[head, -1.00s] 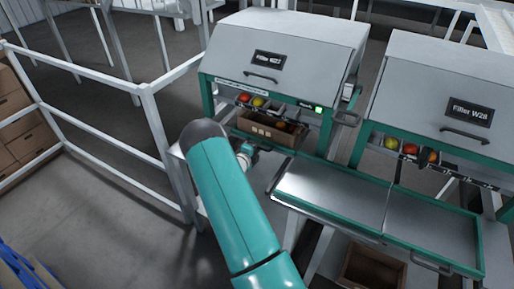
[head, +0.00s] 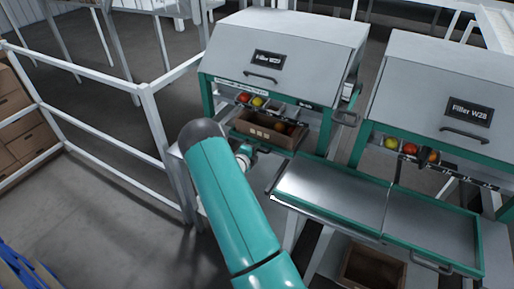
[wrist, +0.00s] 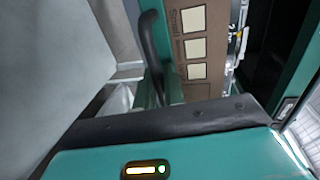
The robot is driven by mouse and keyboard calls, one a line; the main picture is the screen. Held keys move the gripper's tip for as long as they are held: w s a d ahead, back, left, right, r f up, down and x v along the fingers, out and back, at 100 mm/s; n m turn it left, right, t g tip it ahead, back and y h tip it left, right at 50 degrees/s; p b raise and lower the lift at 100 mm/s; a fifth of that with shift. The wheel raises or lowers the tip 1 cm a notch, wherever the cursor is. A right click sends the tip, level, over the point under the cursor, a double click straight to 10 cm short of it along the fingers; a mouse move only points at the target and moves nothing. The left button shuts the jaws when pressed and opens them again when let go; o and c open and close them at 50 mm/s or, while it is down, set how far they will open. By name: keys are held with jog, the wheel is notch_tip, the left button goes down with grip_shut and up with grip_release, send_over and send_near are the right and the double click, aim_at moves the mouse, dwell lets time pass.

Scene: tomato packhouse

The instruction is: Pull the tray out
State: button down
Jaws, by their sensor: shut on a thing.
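The brown cardboard tray (head: 258,132) sits in the opening below Filler W27 in the head view, with a few tomatoes visible inside. Its printed side, with pale squares and the word "Small", shows at the top of the wrist view (wrist: 217,32). My gripper (wrist: 160,92) is shut on a dark curved handle (wrist: 150,38) in front of the tray's printed side. In the head view my gripper (head: 245,155) is small and partly hidden by my teal arm, just below the tray's left front corner. The handle's attachment is unclear.
Metal panels with green edges (head: 330,190) extend to the right of my gripper. Filler W28 (head: 440,90) stands farther right. A white railing (head: 110,79) runs along the left. An open box (head: 370,272) sits low under the panels.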

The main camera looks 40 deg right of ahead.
jog(key=f+v, duration=0.2)
jog(key=v, duration=0.7)
jog(key=f+v, duration=0.1)
jog(key=v, duration=0.9)
jog(key=shift+a+f, duration=0.25)
jog(key=shift+a, duration=0.45)
jog(key=c, duration=1.6)
grip_release()
jog(key=shift+s, duration=0.1)
jog(key=v, duration=1.3)
jog(key=shift+s+a+r, duration=0.1)
jog(key=shift+s+a, duration=0.05)
jog(key=shift+a, duration=0.2)
